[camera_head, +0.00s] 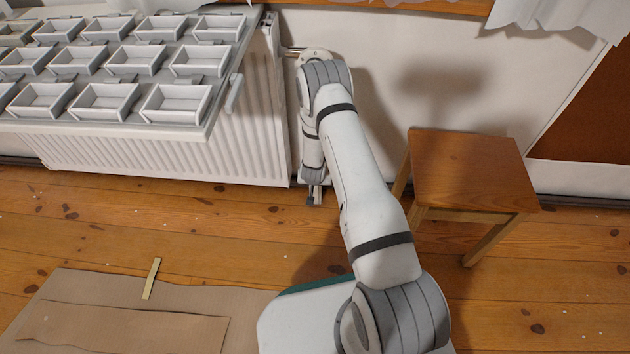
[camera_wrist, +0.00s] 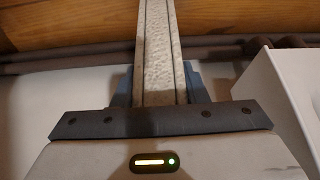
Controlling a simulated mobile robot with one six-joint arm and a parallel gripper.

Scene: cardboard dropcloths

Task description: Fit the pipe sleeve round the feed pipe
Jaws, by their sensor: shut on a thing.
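My gripper (camera_wrist: 158,92) points down at the floor beside the radiator's right end. It is shut on a long pale piece with a speckled inner face and grey side edges, which I take for the pipe sleeve (camera_wrist: 160,50). The sleeve runs up out of the wrist view between the two fingers. In the head view, my gripper (camera_head: 314,194) is small and low by the wall. I cannot make out the feed pipe for sure, and my arm hides much of that spot. I cannot tell whether the sleeve touches or surrounds it.
A white radiator (camera_head: 150,160) stands left of my arm, with a rack of trays (camera_head: 180,103) above it; its side shows in the wrist view (camera_wrist: 275,95). A wooden stool (camera_head: 470,170) stands right. Brown cardboard (camera_head: 60,285) lies on the floor with a thin strip (camera_head: 152,278) on it.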

